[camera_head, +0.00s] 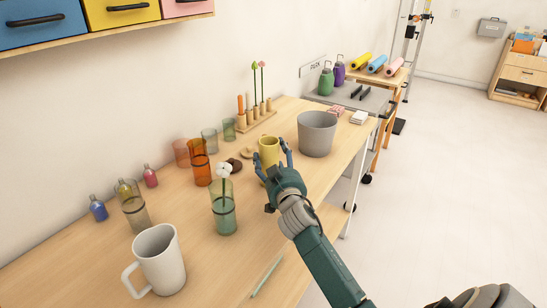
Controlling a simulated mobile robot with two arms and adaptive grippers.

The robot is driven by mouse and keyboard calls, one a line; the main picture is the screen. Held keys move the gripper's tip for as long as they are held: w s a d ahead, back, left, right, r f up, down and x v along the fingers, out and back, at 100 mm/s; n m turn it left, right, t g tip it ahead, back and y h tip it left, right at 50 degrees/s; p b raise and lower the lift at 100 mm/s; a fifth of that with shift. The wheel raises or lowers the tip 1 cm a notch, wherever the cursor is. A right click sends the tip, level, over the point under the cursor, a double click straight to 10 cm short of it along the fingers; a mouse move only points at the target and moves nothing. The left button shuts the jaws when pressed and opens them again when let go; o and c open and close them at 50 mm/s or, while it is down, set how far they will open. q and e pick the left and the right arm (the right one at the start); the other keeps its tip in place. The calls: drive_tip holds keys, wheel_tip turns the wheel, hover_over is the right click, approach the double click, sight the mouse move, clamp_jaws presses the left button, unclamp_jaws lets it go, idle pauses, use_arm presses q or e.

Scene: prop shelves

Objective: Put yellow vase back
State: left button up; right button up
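The yellow vase (268,149) stands out as a small yellow cylinder above the wooden table, near the middle of the head view. My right gripper (272,160) reaches in from the lower right, with one finger on each side of the vase. Its fingers and palm hide the lower part of the vase, so I cannot tell whether it rests on the table or whether the fingers press on it. My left gripper is not in view.
A grey bin (317,134) stands just right of the gripper. A green glass (223,213) with a white flower, an orange glass (200,164) and a white mug (161,262) stand to the left. A wooden rack (257,117) is behind. The front table edge is partly clear.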

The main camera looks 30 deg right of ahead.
drive_tip(key=o, duration=0.3)
drive_tip(key=shift+o, duration=0.2)
drive_tip(key=shift+r, duration=0.15)
drive_tip(key=p+v, duration=0.2)
drive_tip(key=v, duration=1)
